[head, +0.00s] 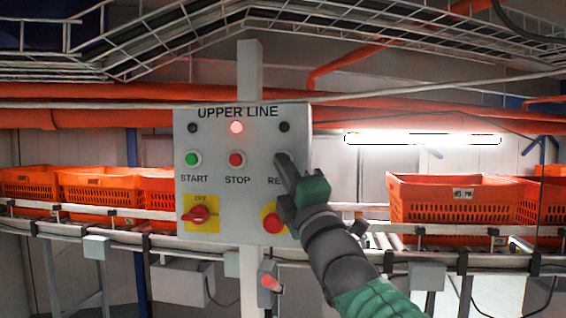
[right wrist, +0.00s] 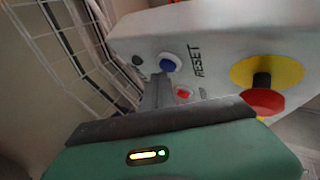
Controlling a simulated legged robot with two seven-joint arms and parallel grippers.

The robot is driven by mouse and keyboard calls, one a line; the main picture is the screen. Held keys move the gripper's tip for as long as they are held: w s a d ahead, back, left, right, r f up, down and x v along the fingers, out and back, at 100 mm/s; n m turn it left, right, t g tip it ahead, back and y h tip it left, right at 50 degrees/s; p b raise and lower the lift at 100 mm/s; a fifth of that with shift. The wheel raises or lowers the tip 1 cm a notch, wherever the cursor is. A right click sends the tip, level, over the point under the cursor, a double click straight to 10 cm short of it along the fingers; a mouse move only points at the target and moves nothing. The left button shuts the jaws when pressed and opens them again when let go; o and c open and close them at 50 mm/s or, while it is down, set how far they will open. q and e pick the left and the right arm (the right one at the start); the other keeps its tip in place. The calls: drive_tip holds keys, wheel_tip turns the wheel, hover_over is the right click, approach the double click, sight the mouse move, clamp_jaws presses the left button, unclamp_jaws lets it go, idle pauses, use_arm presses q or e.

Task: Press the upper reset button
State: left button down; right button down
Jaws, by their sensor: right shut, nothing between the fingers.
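The grey control panel (head: 216,130) is marked UPPER LINE and stands upright on a post. Its green START button (head: 193,160) and red STOP button (head: 236,160) show in the head view. In the right wrist view the blue reset button (right wrist: 170,62) sits beside the word RESET. My right gripper (right wrist: 159,80) is shut and empty, its tips close to the blue button. I cannot tell whether they touch it. My left gripper is not in view.
A red mushroom button (head: 271,221) on yellow lies below the gripper, and a red rotary switch (head: 197,215) at lower left. A red lamp (head: 236,127) glows above STOP. Orange totes (head: 449,198) stand on the conveyor behind. A red-tipped part (head: 270,283) is below the panel.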

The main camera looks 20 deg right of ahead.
drive_tip(key=shift+w+d, duration=0.15)
drive_tip(key=shift+w, duration=0.2)
idle(0.6)
drive_tip(key=shift+s+a+b, duration=0.35)
drive_tip(key=shift+s+b, duration=0.4)
drive_tip(key=shift+b, duration=0.15)
